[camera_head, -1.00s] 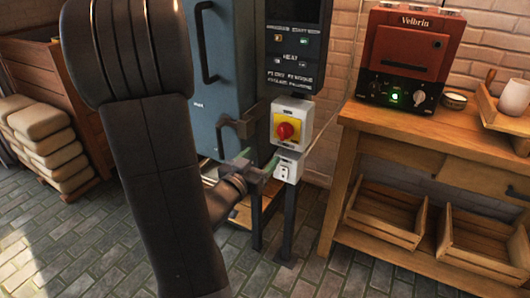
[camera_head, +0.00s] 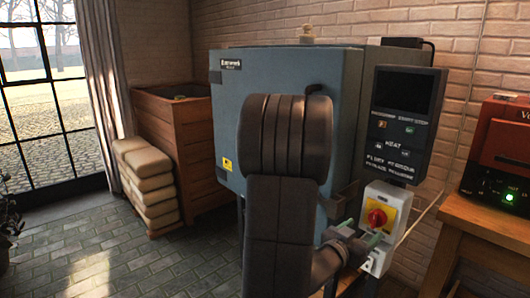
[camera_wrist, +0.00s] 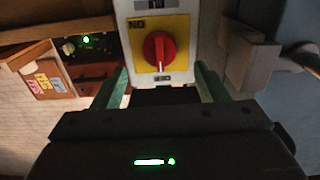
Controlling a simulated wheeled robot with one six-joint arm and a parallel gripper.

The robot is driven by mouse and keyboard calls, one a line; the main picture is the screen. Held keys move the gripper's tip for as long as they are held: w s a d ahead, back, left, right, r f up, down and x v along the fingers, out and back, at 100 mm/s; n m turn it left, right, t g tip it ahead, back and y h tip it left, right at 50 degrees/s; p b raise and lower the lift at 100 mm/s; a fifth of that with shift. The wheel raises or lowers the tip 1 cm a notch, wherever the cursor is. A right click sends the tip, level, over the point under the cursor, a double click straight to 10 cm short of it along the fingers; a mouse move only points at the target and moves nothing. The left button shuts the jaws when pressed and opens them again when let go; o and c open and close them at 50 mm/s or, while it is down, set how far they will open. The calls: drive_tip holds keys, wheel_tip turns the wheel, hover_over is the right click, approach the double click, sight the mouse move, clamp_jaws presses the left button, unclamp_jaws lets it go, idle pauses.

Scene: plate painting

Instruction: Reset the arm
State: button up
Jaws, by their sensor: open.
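My gripper (camera_head: 363,233) is near the switch box (camera_head: 384,207) beside the blue kiln, with my dark arm in front of the kiln. In the wrist view my gripper (camera_wrist: 160,88) has its two green fingers spread apart and nothing between them is held. The box's red rotary knob (camera_wrist: 159,52) on a yellow plate lies just beyond the fingers. The knob also shows in the head view (camera_head: 377,217). Whether the fingers touch the box cannot be told.
The blue kiln (camera_head: 285,75) has a dark control panel (camera_head: 404,120) at its right. A red machine (camera_head: 503,150) with a green light stands on a wooden bench (camera_head: 490,235). Stacked sacks (camera_head: 147,180) and a wooden crate (camera_head: 170,150) stand left. Brick floor is open at front left.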

sight(373, 221)
drive_tip(key=x, duration=0.6)
drive_tip(key=shift+w+d, duration=0.1)
drive_tip(key=shift+d, duration=0.1)
drive_tip(key=shift+a, duration=0.1)
drive_tip(key=v, duration=1.4)
drive_tip(key=x, duration=1.4)
drive_tip(key=shift+m+b, duration=0.35)
drive_tip(key=shift+m, duration=0.65)
drive_tip(key=m, duration=0.4)
drive_tip(key=shift+b, duration=0.3)
drive_tip(key=m, duration=0.6)
drive_tip(key=shift+v, duration=2.75)
